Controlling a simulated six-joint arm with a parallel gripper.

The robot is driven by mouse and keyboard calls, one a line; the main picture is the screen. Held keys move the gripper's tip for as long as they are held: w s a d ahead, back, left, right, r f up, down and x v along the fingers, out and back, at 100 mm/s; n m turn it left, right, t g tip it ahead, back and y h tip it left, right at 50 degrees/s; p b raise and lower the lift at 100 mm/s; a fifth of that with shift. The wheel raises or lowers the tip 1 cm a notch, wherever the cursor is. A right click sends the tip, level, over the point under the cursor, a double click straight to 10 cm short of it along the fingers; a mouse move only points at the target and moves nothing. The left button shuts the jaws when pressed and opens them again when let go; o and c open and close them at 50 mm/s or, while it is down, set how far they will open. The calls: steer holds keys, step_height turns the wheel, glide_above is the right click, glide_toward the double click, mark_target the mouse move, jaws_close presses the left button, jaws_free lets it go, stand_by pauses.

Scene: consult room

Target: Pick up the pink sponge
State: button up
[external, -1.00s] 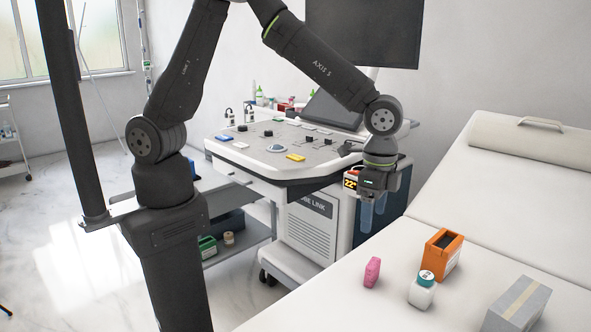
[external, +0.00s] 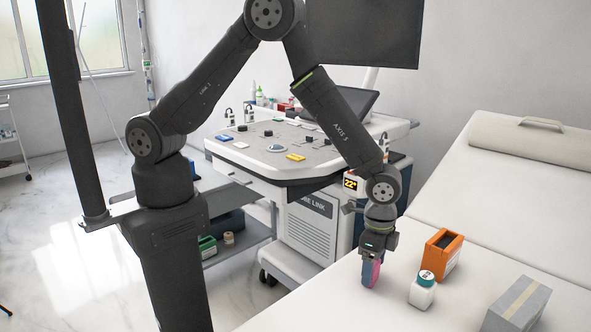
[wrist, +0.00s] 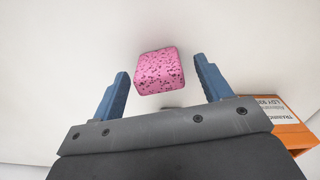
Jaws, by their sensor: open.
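The pink sponge (external: 376,274) stands on the white couch near its left edge, partly hidden by my gripper (external: 371,275) in the external view. In the wrist view the sponge (wrist: 159,71) is pink with dark specks. It lies between the lines of the two blue fingers, around their tips, with a gap on each side. My gripper (wrist: 161,76) is open and points down at the sponge. Nothing is held.
A white bottle with a teal cap (external: 423,290) stands just right of the sponge. An orange box (external: 443,254) is behind it, and its corner shows in the wrist view (wrist: 272,112). A grey box (external: 517,303) lies farther right. The ultrasound cart (external: 262,152) stands behind left.

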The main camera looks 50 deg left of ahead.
steer(key=shift+f, duration=0.75)
steer(key=c, duration=1.1)
steer(key=shift+o, duration=0.2)
